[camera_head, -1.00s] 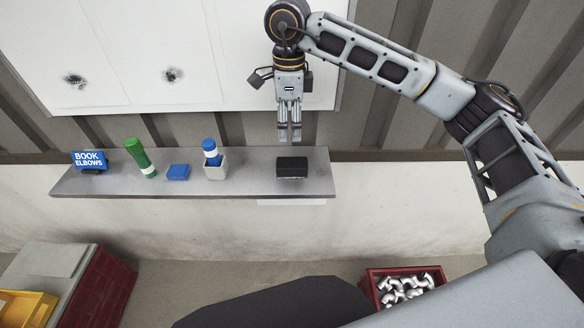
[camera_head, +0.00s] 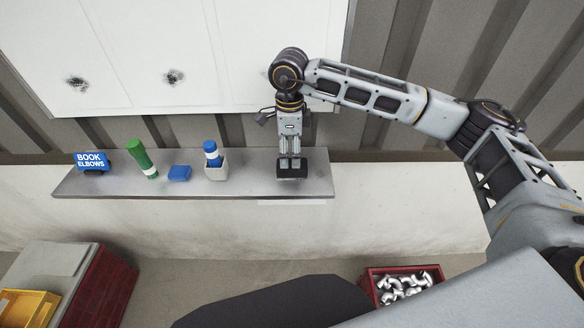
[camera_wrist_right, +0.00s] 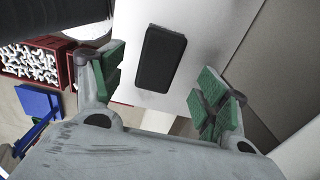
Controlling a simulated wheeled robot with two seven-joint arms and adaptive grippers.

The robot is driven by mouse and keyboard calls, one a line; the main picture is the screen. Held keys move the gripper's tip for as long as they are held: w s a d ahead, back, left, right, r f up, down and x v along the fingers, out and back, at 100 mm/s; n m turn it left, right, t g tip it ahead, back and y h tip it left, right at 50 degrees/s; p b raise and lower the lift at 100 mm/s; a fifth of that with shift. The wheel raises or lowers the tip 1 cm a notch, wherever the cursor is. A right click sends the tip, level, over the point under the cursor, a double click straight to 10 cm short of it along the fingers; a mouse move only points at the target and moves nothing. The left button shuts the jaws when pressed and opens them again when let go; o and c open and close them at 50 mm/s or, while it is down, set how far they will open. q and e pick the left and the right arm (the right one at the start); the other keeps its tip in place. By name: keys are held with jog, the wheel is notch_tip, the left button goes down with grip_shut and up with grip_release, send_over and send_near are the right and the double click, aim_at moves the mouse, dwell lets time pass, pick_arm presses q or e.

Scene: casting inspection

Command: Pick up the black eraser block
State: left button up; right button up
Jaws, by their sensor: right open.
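The black eraser block (camera_head: 292,172) lies on the grey shelf (camera_head: 110,188) near its right end. My right gripper (camera_head: 291,158) has come down over the block from above, its fingertips at the block's upper edge in the head view. In the right wrist view the block (camera_wrist_right: 160,59) lies ahead, between the lines of the two green-padded fingers (camera_wrist_right: 162,95), which stand wide apart. The gripper is open and empty; I cannot tell whether it touches the block. My left gripper is not in view.
A whiteboard (camera_head: 200,60) hangs behind. A red crate (camera_head: 375,285) of metal elbows is below.

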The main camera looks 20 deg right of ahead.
aim_at(292, 169)
jog(key=shift+f, duration=0.15)
jog(key=shift+s+d+f+p, duration=0.15)
jog(key=shift+f+p, duration=0.25)
jog(key=shift+f, duration=0.5)
jog(key=shift+d+f+p, duration=0.15)
jog(key=shift+f+p, duration=0.25)
jog(key=shift+f, duration=1.2)
jog(key=c, duration=1.2)
